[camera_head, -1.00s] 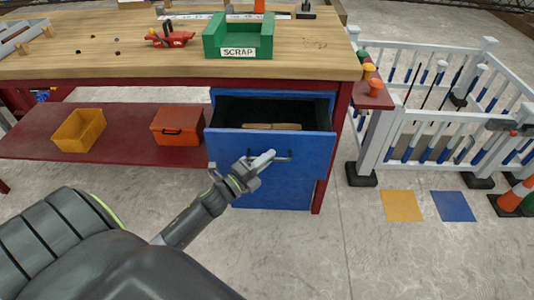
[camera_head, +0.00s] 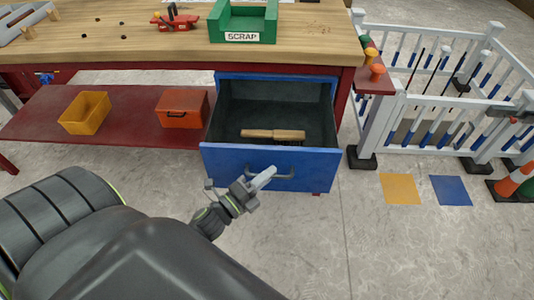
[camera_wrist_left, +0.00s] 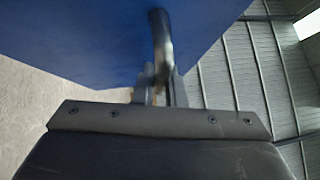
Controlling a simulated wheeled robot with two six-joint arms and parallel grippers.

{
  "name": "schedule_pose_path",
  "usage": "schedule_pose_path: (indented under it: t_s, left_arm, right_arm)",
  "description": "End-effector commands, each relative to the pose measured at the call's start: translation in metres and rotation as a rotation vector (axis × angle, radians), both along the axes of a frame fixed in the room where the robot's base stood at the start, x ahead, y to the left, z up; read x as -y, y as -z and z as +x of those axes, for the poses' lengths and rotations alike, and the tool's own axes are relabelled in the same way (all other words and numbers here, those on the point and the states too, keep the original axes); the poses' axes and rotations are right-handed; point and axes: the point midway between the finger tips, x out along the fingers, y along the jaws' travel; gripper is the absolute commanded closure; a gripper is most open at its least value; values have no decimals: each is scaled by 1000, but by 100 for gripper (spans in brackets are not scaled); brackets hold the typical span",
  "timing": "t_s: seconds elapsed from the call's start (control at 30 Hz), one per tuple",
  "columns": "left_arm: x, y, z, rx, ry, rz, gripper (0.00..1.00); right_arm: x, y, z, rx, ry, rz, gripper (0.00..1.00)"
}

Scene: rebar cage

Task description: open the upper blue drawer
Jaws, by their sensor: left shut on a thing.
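The upper blue drawer (camera_head: 312,167) under the workbench is pulled well out, and its dark inside shows. A wooden-handled brush (camera_head: 273,134) lies in it. My left gripper (camera_head: 262,179) is at the drawer's front and shut on its dark bar handle (camera_head: 284,177). In the left wrist view the handle (camera_wrist_left: 161,45) runs from the blue front (camera_wrist_left: 90,35) down between the fingers (camera_wrist_left: 158,88). The lower part of the cabinet is mostly hidden behind the drawer front. My right gripper is not in view.
The bench (camera_head: 130,42) carries a green SCRAP bin (camera_head: 243,37) and a red tool (camera_head: 174,22). A yellow bin (camera_head: 84,113) and an orange box (camera_head: 182,108) stand on the red lower shelf (camera_head: 40,120). A white railing (camera_head: 420,128) stands at right. The floor before the drawer is clear.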

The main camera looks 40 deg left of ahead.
Motion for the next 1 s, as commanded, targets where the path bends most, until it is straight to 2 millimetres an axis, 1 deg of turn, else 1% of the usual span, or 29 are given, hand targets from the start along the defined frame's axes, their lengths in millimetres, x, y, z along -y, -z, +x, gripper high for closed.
schedule_pose_path:
  t_s: [0.13, 0.17, 0.3, 0.33, 0.77, 0.9, 1.0]
  left_arm:
    - [0, 1, 0, -2, 0, 0, 100]
    - [0, 1, 0, -2, 0, 0, 88]
    - [0, 1, 0, -1, 0, 0, 70]
    - [0, 1, 0, -1, 0, 0, 68]
    - [0, 1, -1, -1, 0, 0, 68]
    - [-3, 4, -11, -3, 0, -1, 68]
    - [-7, 7, -27, -4, 0, 0, 68]
  right_arm:
    - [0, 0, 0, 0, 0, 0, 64]
    - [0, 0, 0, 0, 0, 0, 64]
    - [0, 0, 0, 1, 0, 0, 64]
    - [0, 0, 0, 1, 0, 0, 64]
    - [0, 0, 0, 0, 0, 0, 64]
    - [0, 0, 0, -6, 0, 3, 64]
    - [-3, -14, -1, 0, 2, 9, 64]
